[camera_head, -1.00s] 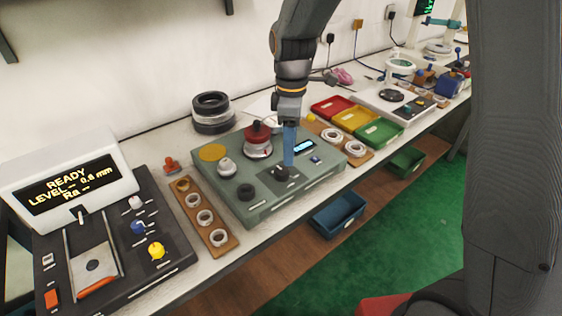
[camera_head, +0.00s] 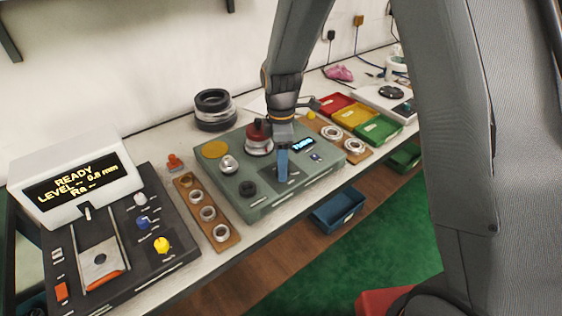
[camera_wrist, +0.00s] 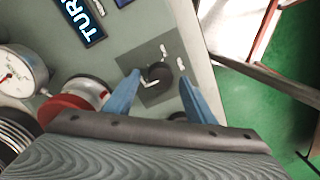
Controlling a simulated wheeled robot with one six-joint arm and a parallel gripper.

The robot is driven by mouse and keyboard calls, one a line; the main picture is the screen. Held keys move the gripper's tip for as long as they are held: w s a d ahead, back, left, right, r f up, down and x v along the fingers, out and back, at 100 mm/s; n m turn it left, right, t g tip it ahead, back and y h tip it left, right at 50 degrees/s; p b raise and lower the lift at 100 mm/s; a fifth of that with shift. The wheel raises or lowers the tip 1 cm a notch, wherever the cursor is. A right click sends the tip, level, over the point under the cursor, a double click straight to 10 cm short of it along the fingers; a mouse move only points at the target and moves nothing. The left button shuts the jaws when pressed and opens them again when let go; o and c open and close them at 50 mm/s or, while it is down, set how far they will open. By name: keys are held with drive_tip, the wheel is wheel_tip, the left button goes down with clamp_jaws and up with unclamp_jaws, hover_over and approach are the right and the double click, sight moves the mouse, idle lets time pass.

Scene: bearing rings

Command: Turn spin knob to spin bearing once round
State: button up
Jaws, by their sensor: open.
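The spin knob (camera_wrist: 158,75) is a black round knob with a pale pointer line, on a dark grey square plate of the green tester (camera_head: 262,200). In the wrist view my gripper (camera_wrist: 160,77) is open, with one blue finger on each side of the knob and gaps between. In the head view my gripper (camera_head: 282,177) points down at the plate and hides the knob. The red and silver bearing spindle (camera_head: 259,139) stands behind it on the tester; it also shows in the wrist view (camera_wrist: 84,94).
A dial gauge (camera_wrist: 18,73) stands beside the spindle. A black knob (camera_head: 248,188) is to the left on the tester. A wooden ring rack (camera_head: 207,212) and a dark gauge unit (camera_head: 120,245) lie further left. Red, yellow and green trays (camera_head: 378,130) are to the right.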

drive_tip(key=shift+c, duration=0.4)
drive_tip(key=c, duration=1)
drive_tip(key=shift+o, duration=0.2)
